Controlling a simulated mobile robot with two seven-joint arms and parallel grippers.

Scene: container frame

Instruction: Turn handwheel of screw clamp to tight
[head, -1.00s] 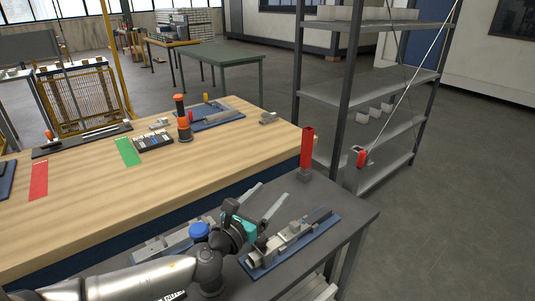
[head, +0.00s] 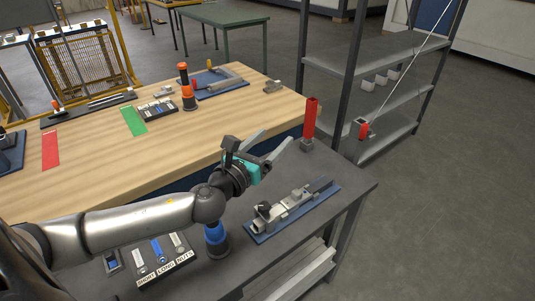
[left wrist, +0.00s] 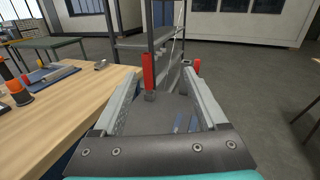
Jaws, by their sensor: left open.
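A grey clamp-like device (head: 290,207) on a blue base plate lies on the dark table. A small dark knob (head: 263,209) sits at its near left end. I cannot tell for sure that this is the screw clamp or its handwheel. My left gripper (head: 277,138) is open and empty, raised above the dark table beyond and left of the device, fingers pointing to the far right. In the left wrist view its fingers (left wrist: 162,76) stand wide apart with nothing between them held. My right gripper is not in view.
A red upright post (head: 311,118) stands near the dark table's far corner. A blue-topped cylinder (head: 216,236) and a labelled parts tray (head: 158,254) are below my left arm. The wooden table (head: 90,175) holds an orange-and-black cylinder (head: 186,87). A shelf rack (head: 375,52) stands behind.

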